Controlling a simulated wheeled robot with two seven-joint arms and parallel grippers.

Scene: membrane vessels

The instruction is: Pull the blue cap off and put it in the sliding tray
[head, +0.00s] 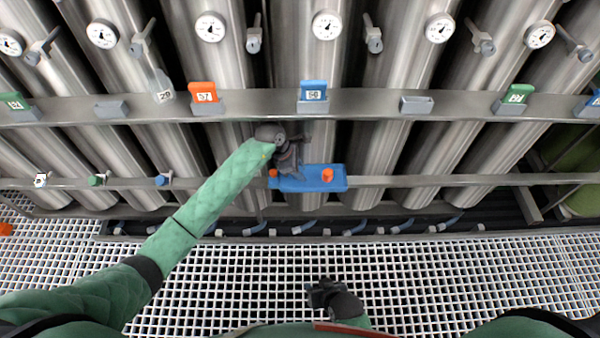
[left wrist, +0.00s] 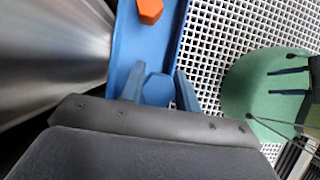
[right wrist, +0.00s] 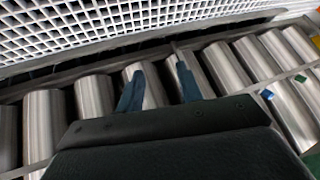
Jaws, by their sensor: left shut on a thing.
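The sliding tray (head: 312,184) is a long blue tray on the lower rail, below the middle vessels. My left gripper (head: 291,172) is at the tray's left half. In the left wrist view, its fingers (left wrist: 160,88) are shut on a hexagonal blue cap (left wrist: 158,90), with the blue tray (left wrist: 126,50) right behind it. I cannot tell whether the cap touches the tray floor. An orange cap (head: 327,175) sits in the tray's right part and also shows in the left wrist view (left wrist: 150,10). My right gripper (head: 320,291) is open and empty, low over the floor grating.
On the lower rail to the left are a blue cap (head: 162,181), a green cap (head: 97,180) and a white cap (head: 41,180). The upper rail (head: 358,101) bears coloured number tags, among them an orange one (head: 203,92). Steel vessels stand behind; the grating in front is clear.

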